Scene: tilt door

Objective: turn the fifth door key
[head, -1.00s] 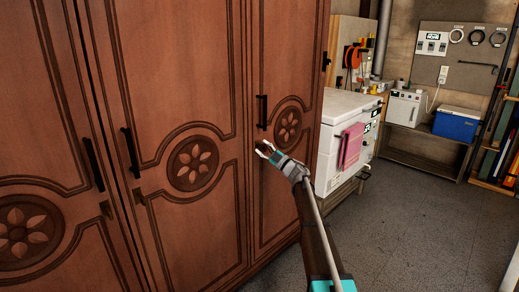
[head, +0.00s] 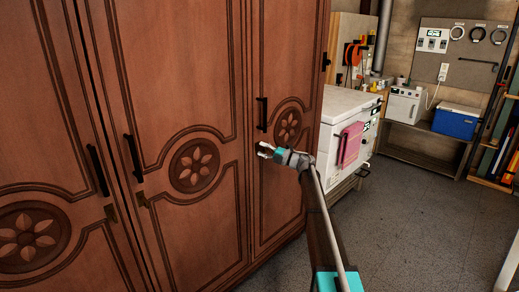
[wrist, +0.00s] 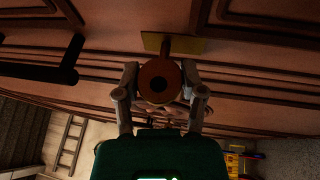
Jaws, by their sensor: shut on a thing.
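The rightmost visible door (head: 283,60) of the brown wooden wardrobe is closed, with a black upright handle (head: 262,114). My gripper (head: 262,149) is at this door's left edge, below the handle. In the wrist view, my gripper (wrist: 159,75) is shut on a round brown key (wrist: 158,81) with a dark hole in its head. The key's shaft meets a brass lock plate (wrist: 186,46) on the door. One finger is on each side of the key head. In the head view my gripper hides the key and its plate.
Other closed doors (head: 170,80) stand to the left, with black handles (head: 133,158) and brass plates (head: 140,197). A white chest freezer (head: 352,105) with a pink towel (head: 350,143) stands right of the wardrobe. The grey floor (head: 420,220) at right is clear.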

